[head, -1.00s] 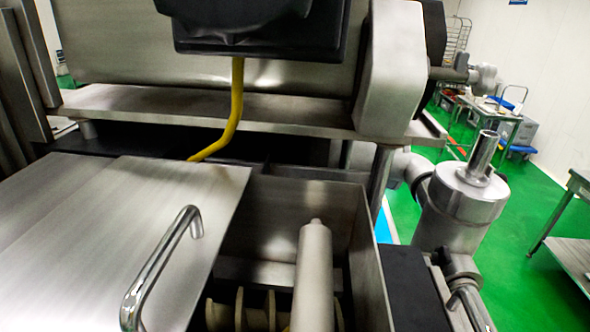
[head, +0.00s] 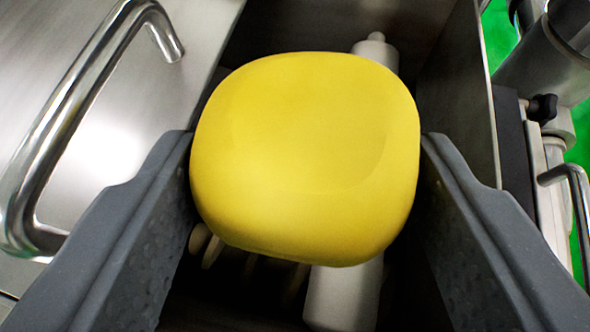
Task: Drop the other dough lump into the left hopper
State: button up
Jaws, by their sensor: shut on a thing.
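A yellow dough lump (head: 305,155) fills the middle of the head view. My gripper (head: 306,160) is shut on it, with one grey finger on its left side and one on its right. The lump is over an open metal hopper (head: 455,95). Inside the hopper, a pale roller (head: 342,298) shows above and below the lump, and part of a ribbed screw (head: 250,268) shows at lower left. The lump hides much of the hopper's inside.
A metal lid (head: 120,120) with a curved bar handle (head: 75,110) lies left of the opening. At right, beyond the hopper wall, are a metal cylinder (head: 545,60), a dark knob (head: 542,107) and another bent handle (head: 575,200). Green floor shows at the right edge.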

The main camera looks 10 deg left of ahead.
aim_at(302, 246)
jog(key=shift+f, duration=1.5)
jog(key=shift+s, duration=0.1)
jog(key=o, duration=1.1)
jog(key=b+v, duration=0.3)
jog(key=v, duration=1)
jog(key=shift+s+r, duration=0.15)
jog(key=shift+s, duration=0.15)
jog(key=shift+s+d, duration=0.1)
